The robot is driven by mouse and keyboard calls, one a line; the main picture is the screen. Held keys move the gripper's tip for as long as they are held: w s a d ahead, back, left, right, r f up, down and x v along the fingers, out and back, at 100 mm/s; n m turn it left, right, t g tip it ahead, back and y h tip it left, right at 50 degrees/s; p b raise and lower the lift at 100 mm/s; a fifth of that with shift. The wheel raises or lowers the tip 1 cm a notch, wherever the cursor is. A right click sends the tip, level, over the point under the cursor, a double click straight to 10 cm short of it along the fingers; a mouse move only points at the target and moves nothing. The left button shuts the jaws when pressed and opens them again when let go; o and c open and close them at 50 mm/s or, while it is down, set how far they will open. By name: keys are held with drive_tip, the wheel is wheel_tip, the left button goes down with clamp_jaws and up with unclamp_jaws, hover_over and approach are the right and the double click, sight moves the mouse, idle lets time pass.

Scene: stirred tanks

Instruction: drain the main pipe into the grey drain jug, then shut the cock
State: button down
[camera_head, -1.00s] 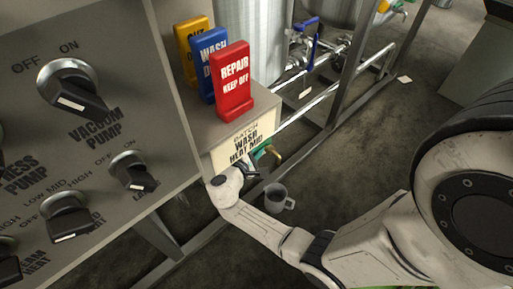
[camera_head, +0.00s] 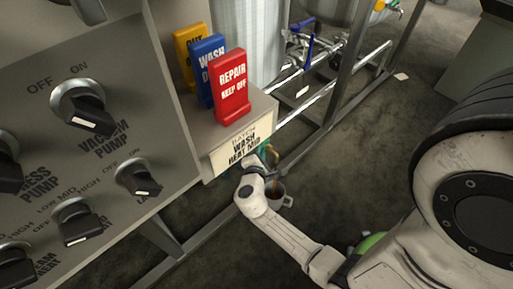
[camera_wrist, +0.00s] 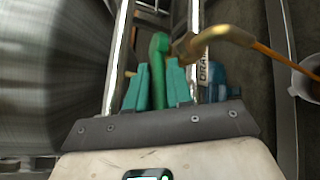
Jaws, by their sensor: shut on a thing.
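The cock's green lever (camera_wrist: 158,65) stands between the teal fingers of my gripper (camera_wrist: 157,82), which is shut on it in the wrist view. The brass spout (camera_wrist: 225,34) curves out to the right, and a thin amber stream (camera_wrist: 272,52) runs from it toward the jug (camera_wrist: 296,84), cut off at the right edge. In the head view the grey drain jug (camera_head: 279,201) stands on the floor below the cock, with brown showing inside. My wrist covers its left side and most of the cock. The liquid's level is not clear.
A control panel (camera_head: 105,175) with several knobs fills the left. Yellow, blue and red (camera_head: 232,88) signs stand on a box with a batch label (camera_head: 240,147). Steel tanks, pipes and a floor rail (camera_head: 325,135) lie behind.

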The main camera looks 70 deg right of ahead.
drive_tip(key=shift+s+n+t, duration=0.1)
drive_tip(key=shift+n+t, duration=0.3)
drive_tip(key=c, duration=1.4)
unclamp_jaws()
drive_tip(key=p+v, duration=0.2)
drive_tip(key=v, duration=0.9)
drive_tip(key=shift+r+p, duration=0.1)
drive_tip(key=shift+p, duration=0.2)
drive_tip(key=shift+o, duration=0.5)
